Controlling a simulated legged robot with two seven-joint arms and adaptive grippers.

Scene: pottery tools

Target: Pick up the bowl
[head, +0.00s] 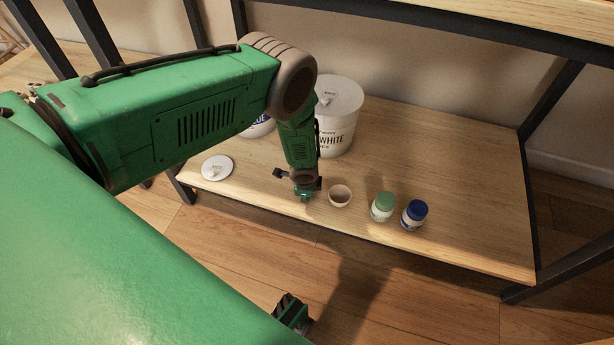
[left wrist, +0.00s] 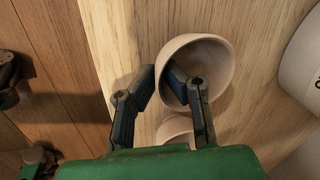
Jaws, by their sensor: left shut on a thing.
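My left gripper (head: 304,194) reaches down to the front of the wooden shelf. In the left wrist view, its fingers (left wrist: 162,85) are shut on the rim of a pale beige bowl (left wrist: 215,50), one finger inside and one outside. The bowl's opening faces the camera. In the head view this bowl appears hidden by the gripper. A second pale bowl (left wrist: 174,126) shows partly behind a finger; it appears to be the bowl standing right of the gripper (head: 340,195). A green and black part, probably my right gripper (head: 292,312), shows low in the head view; its jaws are unclear.
A large white bucket (head: 340,115) stands behind the gripper. A green-capped jar (head: 382,207) and a blue-capped jar (head: 414,215) stand right of the bowl. A white lid (head: 217,168) lies left. The shelf's right side (head: 470,190) is clear; dark posts frame it.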

